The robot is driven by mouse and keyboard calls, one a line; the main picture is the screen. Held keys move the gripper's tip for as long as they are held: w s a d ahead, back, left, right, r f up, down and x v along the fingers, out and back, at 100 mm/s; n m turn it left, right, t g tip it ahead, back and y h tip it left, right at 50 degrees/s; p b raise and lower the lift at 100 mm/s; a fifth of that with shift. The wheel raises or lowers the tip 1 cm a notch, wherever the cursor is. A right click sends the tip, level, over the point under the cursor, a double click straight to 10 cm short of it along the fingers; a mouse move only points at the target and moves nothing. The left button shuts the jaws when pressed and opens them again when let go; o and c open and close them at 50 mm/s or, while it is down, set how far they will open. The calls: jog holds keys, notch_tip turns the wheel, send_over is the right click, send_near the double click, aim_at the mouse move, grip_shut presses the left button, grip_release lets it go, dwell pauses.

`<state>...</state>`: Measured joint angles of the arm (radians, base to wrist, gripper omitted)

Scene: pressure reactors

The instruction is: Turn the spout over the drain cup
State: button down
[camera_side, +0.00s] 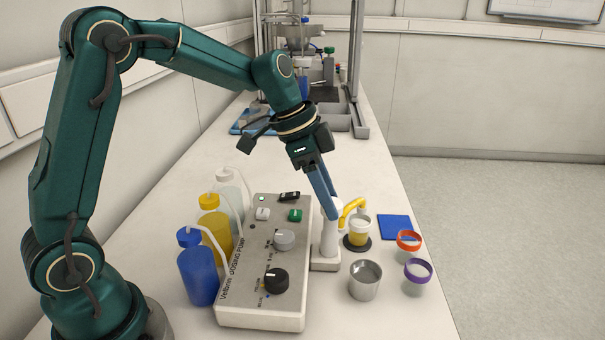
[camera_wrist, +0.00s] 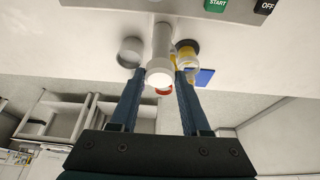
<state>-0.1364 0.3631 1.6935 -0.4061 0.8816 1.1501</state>
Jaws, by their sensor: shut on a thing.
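The yellow spout (camera_side: 351,207) comes out of the top of a white post (camera_side: 329,238) and points to the right, with its tip over a small cup of yellow liquid (camera_side: 358,232). That cup stands on a black disc (camera_side: 357,249). A metal cup (camera_side: 365,281), which looks like the drain cup, stands in front of the disc, clear of the spout. My gripper (camera_side: 329,212) reaches down to the post's head and is shut on it. In the wrist view its blue fingers (camera_wrist: 160,76) flank the white head; the metal cup (camera_wrist: 130,50) is left, the yellow cup (camera_wrist: 186,54) right.
A grey dosing pump box (camera_side: 262,255) with knobs and buttons stands left of the post. Orange-rimmed (camera_side: 408,240) and purple-rimmed (camera_side: 417,271) cups and a blue pad (camera_side: 395,227) lie to the right.

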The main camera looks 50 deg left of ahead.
jog(key=shift+m, duration=0.3)
jog(key=m, duration=0.2)
jog(key=m+g+h, duration=0.1)
jog(key=m, duration=0.1)
jog(key=m+g, duration=0.1)
jog(key=m, duration=0.1)
jog(key=shift+w+a, duration=0.15)
jog(key=shift+w, duration=0.1)
jog(key=m+g, duration=0.1)
jog(key=m, duration=0.2)
jog(key=m+g, duration=0.1)
jog(key=m, duration=0.2)
jog(key=shift+w+g, duration=0.15)
jog(key=shift+g, duration=0.25)
jog(key=shift+m, duration=0.5)
jog(key=shift+c, duration=1.8)
grip_release()
jog(key=shift+n, duration=0.4)
